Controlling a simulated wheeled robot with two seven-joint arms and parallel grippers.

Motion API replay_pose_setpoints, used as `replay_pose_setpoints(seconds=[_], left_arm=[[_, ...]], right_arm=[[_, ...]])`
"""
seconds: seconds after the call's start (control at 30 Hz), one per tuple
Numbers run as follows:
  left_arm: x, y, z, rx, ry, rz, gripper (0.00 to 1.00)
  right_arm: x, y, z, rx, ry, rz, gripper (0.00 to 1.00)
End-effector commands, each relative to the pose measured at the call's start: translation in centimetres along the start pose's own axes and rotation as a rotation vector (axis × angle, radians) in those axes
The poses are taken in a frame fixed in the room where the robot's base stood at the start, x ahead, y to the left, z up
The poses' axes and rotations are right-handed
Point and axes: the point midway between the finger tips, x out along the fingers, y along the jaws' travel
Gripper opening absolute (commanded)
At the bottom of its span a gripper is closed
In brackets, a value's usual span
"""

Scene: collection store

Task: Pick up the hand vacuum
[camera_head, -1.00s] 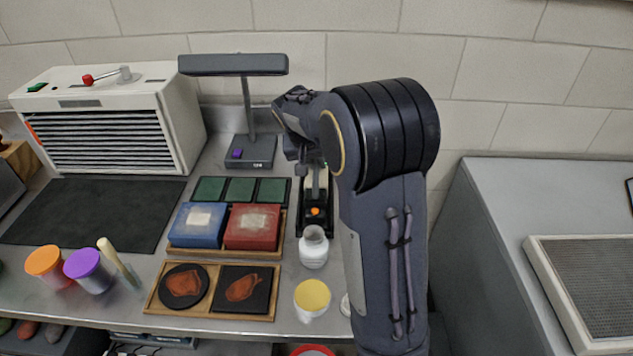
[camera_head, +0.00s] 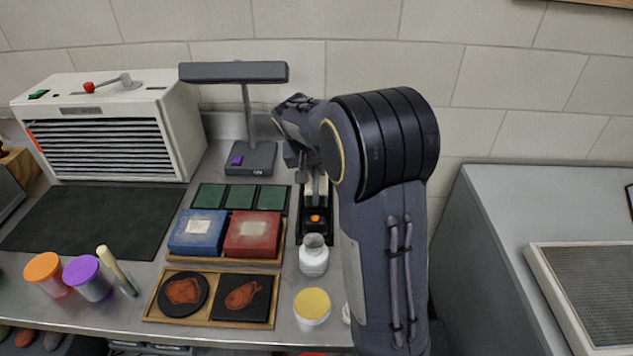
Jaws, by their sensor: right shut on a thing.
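The hand vacuum (camera_head: 316,218) is a small black and pale device with an orange button. It lies on a dark tray at the right part of the metal bench, behind the white bottle. My right arm comes up from the bottom and bends over it. My right gripper (camera_head: 312,188) is shut on the hand vacuum, over its far part. The arm hides part of the vacuum and most of the fingers. I cannot tell whether the vacuum is clear of its tray. My left gripper is not in view.
A white bottle (camera_head: 314,256) and a yellow-lidded jar (camera_head: 312,306) stand close in front. Blue (camera_head: 198,232) and red (camera_head: 252,234) boxes sit to the left. A lamp (camera_head: 250,155) stands behind. A grey cabinet (camera_head: 540,200) is at the right, across a gap.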

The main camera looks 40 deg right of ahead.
Motion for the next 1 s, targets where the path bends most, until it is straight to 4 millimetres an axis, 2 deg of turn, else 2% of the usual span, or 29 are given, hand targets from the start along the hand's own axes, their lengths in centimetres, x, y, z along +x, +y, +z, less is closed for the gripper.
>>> replay_pose_setpoints(seconds=[0.23,0.4,0.47,0.7,1.0], left_arm=[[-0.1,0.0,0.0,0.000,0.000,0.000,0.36],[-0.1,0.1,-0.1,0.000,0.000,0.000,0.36],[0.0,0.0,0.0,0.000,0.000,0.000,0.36],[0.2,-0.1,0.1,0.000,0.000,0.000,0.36],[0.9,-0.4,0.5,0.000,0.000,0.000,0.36]], right_arm=[[-1.0,0.1,-0.5,0.001,0.004,-0.003,0.00],[-3.2,0.6,-1.4,0.002,0.005,-0.005,0.00],[-4.4,0.3,-0.9,-0.003,0.006,-0.009,0.00],[-10.7,0.0,0.9,-0.003,0.006,-0.011,0.00],[-15.4,-1.3,5.2,-0.003,0.002,-0.005,0.00]])
